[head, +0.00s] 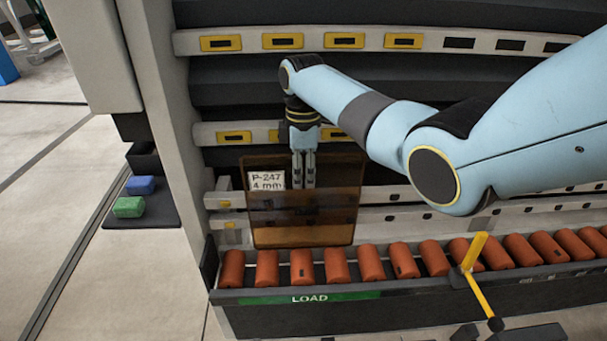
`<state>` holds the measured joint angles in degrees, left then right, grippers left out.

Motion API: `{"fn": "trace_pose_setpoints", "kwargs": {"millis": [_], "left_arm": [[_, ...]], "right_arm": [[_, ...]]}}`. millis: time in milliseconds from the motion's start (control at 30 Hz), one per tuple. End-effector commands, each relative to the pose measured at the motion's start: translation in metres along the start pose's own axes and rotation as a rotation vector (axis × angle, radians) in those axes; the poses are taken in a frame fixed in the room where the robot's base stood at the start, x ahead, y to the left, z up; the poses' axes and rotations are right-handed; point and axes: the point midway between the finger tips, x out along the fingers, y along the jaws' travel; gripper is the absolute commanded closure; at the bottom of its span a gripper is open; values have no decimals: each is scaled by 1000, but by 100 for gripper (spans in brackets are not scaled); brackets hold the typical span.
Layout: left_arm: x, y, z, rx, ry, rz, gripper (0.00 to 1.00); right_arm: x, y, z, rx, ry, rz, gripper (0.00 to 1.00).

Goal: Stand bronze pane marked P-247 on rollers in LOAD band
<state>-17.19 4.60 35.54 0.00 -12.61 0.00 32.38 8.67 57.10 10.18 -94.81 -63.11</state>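The bronze pane (330,225) is a see-through brown sheet with a white label reading P-247, 4 mm (267,182). It stands upright above the left part of the roller row. My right gripper (303,183) points down at the pane's top edge, with its fingers close together and gripping it. The orange rollers (302,267) sit in a dark conveyor. The green LOAD band (310,298) is on its front face, below the pane. The pane's bottom edge is close to the roller tops; I cannot tell whether they touch. My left gripper is out of view.
A yellow lever (475,275) rises at the conveyor front, right of the LOAD band. Light rails with yellow pads (343,41) run behind the pane. A white post (170,100) stands left. Blue (140,185) and green (128,207) blocks lie on a dark mat.

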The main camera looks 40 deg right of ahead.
Motion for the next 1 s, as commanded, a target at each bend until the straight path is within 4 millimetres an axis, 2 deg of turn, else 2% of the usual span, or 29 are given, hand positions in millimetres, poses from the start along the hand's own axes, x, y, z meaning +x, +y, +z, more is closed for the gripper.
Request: {"fn": "trace_pose_setpoints", "kwargs": {"millis": [33, 167, 400, 533, 1000], "left_arm": [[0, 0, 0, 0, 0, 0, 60], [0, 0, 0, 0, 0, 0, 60], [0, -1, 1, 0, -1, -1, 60], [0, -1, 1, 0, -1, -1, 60], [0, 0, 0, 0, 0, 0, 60]], "right_arm": [[0, 0, 0, 0, 0, 0, 84], [0, 0, 0, 0, 0, -1, 67], [1, -1, 1, 1, -2, -4, 67], [-8, 0, 1, 1, -1, -2, 67], [-102, 1, 0, 1, 0, 1, 67]]}}
